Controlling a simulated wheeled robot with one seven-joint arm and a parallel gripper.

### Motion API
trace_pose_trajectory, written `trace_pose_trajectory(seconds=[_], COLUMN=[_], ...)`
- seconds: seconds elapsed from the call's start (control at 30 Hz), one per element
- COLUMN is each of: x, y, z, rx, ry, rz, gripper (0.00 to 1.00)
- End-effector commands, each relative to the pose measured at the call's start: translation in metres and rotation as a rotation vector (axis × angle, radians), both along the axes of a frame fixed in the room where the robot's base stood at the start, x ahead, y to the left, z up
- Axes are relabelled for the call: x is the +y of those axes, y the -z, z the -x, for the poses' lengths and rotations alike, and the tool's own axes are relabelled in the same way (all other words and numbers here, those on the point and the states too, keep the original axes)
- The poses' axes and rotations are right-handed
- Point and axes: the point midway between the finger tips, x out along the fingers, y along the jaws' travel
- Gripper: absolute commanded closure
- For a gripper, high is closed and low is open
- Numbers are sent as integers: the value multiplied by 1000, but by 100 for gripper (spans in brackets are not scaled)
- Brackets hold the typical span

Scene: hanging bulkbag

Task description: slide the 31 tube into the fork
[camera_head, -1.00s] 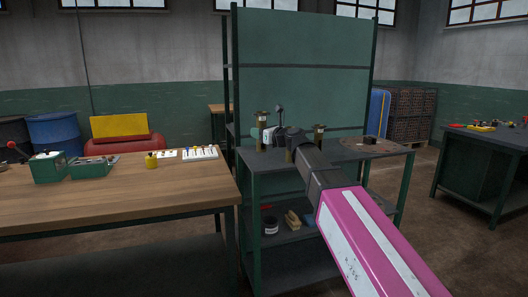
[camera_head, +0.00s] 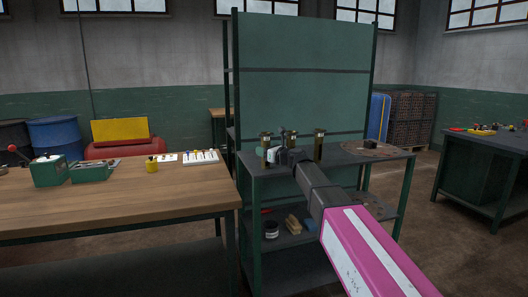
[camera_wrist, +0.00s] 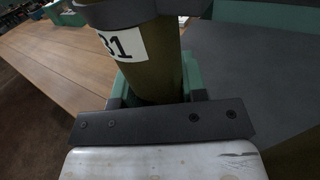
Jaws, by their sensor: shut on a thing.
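The 31 tube (camera_wrist: 145,65) is a brass-brown cylinder with a white label, large in the wrist view. My gripper (camera_head: 285,157) is shut on it over the dark bench; the grip itself is partly hidden in the head view. In the wrist view, green pieces (camera_wrist: 191,75) flank the tube's lower part, and a dark band (camera_wrist: 120,12) crosses it near the top edge. I cannot tell for sure which of these is the fork, or whether the tube is inside it. In the head view, brass tubes stand upright at the left (camera_head: 265,141) and right (camera_head: 319,145) of my gripper.
The dark bench (camera_head: 345,160) has a tall green back panel (camera_head: 305,50) and a round brownish plate (camera_head: 370,149) at right. A wooden table (camera_head: 110,200) with green boxes stands at left. Another dark bench (camera_head: 490,150) stands at right.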

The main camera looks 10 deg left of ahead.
Motion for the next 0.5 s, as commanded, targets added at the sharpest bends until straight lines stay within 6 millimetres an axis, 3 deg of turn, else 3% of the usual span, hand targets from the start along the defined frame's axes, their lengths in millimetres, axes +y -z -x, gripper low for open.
trace_pose_trajectory(seconds=[0.27, 0.3, 0.37, 0.5], x=[0, 0, 0, 0], y=[2, 3, 2, 2], z=[0, 0, 0, 0], rx=[0, -1, -1, -1], ry=[0, 0, 0, 0], rz=[0, 0, 0, 0], gripper=[91, 58, 38, 35])
